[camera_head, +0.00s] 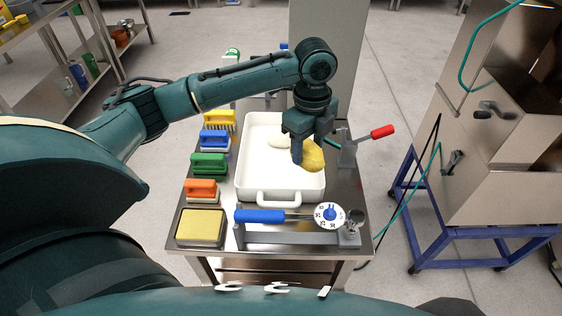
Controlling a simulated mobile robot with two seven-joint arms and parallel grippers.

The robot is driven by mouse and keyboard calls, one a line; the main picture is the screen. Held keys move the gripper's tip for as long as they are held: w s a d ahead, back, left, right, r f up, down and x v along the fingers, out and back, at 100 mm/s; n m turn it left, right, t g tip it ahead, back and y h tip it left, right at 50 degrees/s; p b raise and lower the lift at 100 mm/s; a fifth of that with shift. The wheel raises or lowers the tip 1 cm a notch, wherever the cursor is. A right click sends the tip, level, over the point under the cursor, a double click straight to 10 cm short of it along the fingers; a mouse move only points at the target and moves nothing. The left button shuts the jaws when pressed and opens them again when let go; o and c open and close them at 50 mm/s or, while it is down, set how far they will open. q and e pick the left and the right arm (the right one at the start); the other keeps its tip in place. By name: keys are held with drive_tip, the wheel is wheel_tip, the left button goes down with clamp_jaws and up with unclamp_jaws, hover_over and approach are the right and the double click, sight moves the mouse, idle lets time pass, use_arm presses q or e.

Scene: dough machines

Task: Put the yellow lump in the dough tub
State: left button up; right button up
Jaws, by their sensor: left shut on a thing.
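The yellow lump (314,156) is held in my left gripper (306,152), which points down over the right side of the white dough tub (254,180). The gripper is shut on the lump, and the fingers partly hide it. I cannot tell whether the lump touches the tub's floor or wall. A pale lump of dough (279,141) lies in the tub, left of the gripper. My right gripper is not in view.
Yellow, blue, green and orange brushes (209,163) line the table's left side. A yellow pad (200,226) lies at front left. A blue-handled tool with a dial (329,214) stands in front of the tub. A red-handled lever (381,132) juts out at right.

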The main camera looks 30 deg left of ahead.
use_arm(q)
drive_tip(key=w+a+f+m+b, duration=0.1)
drive_tip(key=a+f+m, duration=0.1)
drive_tip(key=a+m, duration=0.45)
drive_tip(key=m, duration=0.2)
hover_over(280, 177)
wheel_tip(280, 177, down, 4)
drive_tip(key=shift+f, duration=2.9)
drive_tip(key=o, duration=1.1)
drive_tip(key=shift+f, duration=0.1)
